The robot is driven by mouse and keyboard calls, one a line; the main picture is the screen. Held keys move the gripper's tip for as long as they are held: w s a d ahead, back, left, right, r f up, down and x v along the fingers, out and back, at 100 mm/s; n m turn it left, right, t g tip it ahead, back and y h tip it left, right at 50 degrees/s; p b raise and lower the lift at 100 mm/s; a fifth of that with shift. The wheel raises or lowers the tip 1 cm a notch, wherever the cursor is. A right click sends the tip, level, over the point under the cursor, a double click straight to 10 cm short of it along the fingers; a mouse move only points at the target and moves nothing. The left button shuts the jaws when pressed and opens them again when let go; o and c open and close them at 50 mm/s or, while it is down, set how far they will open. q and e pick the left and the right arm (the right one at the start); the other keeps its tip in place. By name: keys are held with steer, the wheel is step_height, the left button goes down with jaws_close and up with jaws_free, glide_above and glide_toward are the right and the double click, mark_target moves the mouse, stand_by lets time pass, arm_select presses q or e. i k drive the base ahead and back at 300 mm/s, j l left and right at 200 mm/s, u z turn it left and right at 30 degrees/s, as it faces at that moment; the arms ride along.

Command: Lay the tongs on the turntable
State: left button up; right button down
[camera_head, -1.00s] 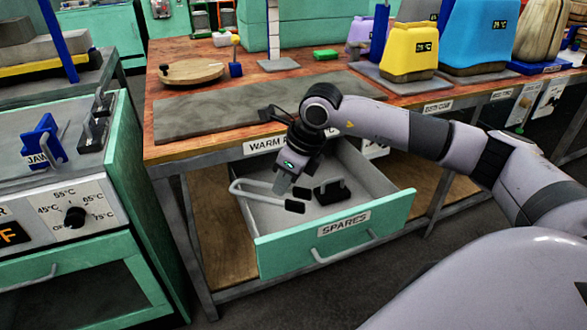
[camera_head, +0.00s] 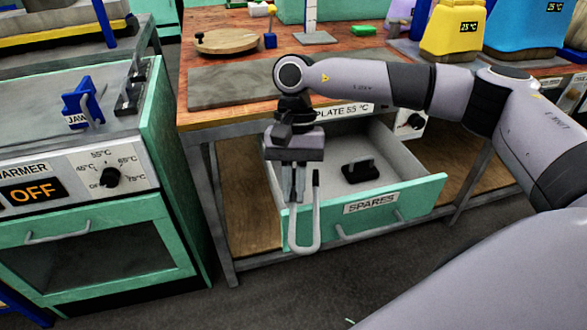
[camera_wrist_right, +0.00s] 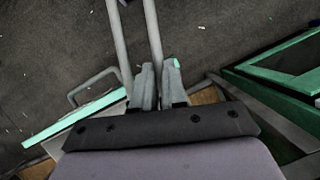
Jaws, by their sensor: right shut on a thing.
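The tongs (camera_head: 317,225), a grey U-shaped pair of rods, hang bend-down from my right gripper (camera_head: 294,188) in front of the open drawer. In the right wrist view the gripper's fingers (camera_wrist_right: 160,78) are shut on the tongs, whose two rods (camera_wrist_right: 118,40) run up out of the frame. The turntable (camera_head: 228,41), a round wooden disc with a small dark knob near its left edge, sits on the workbench at the back left, well away from the tongs. My left gripper is not in view.
The open SPARES drawer (camera_head: 420,192) holds a black block (camera_head: 361,170). A grey plate (camera_head: 235,86) lies on the bench before the turntable. A blue block (camera_head: 270,40) stands right of the turntable. The warmer (camera_head: 100,235) stands left.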

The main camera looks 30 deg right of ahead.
mark_target(219, 46)
steer(key=i+j, duration=0.2)
steer(key=j, duration=0.2)
steer(key=i+j, duration=0.15)
steer(key=j, duration=0.25)
steer(key=i+j+u, duration=0.1)
steer(key=j, duration=0.3)
steer(key=i+j, duration=0.5)
steer(key=j, duration=0.3)
